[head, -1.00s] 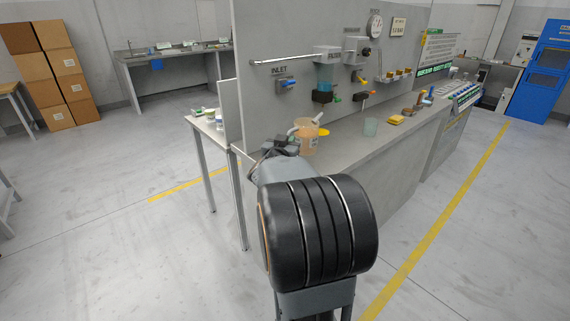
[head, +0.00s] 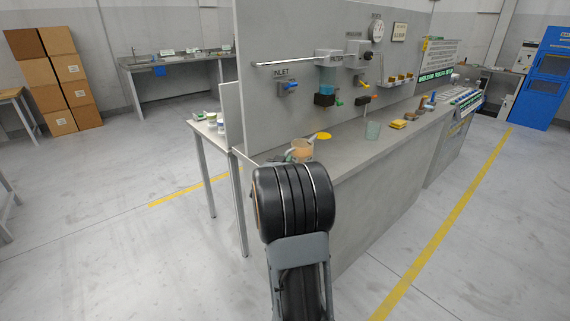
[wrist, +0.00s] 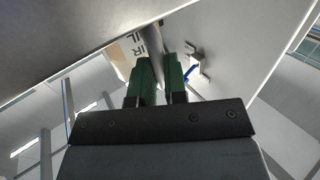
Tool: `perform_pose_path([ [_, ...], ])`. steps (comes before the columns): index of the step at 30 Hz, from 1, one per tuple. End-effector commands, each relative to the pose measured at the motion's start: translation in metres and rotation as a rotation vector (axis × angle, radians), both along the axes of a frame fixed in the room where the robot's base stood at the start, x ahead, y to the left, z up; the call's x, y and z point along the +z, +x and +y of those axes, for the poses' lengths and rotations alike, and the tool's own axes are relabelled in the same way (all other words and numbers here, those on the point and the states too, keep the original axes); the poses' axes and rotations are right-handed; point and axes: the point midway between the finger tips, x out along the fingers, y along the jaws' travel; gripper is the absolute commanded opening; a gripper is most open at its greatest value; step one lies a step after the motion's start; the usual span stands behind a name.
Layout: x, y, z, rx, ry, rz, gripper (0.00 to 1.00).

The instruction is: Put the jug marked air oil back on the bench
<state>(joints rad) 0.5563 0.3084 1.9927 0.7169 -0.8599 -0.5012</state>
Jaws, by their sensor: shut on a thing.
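The jug (head: 302,149) is a tan, see-through vessel at the near left end of the grey bench (head: 352,152), partly hidden behind my arm. The head view does not show whether its base touches the bench. In the wrist view part of the jug (wrist: 128,48) shows a cream label with dark letters, partly readable as "IR" and "IL". My gripper (wrist: 159,76) has its two green fingers close together on a pale upright part of the jug, probably its handle. The fingers are hidden behind my arm in the head view.
A yellow disc (head: 323,136) lies just behind the jug, and a clear beaker (head: 372,130) stands to its right. A yellow item (head: 398,124) lies farther right. The upright panel carries the blue inlet valve (head: 289,86) and a filter (head: 327,85). Bench front between jug and beaker is bare.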

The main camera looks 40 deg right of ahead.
Motion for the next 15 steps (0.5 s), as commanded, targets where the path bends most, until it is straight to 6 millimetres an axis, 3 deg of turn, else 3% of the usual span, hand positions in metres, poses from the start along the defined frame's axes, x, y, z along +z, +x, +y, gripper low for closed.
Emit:
perform_pose_path([
  [10, -0.0025, 0.0, 0.0, 0.0, -0.003, -0.001, 0.0],
  [11, -0.0033, 0.0, 0.0, 0.0, -0.001, 0.0, 0.14],
  [15, -0.0021, -0.0001, 0.0001, 0.0, -0.001, 0.0, 0.27],
])
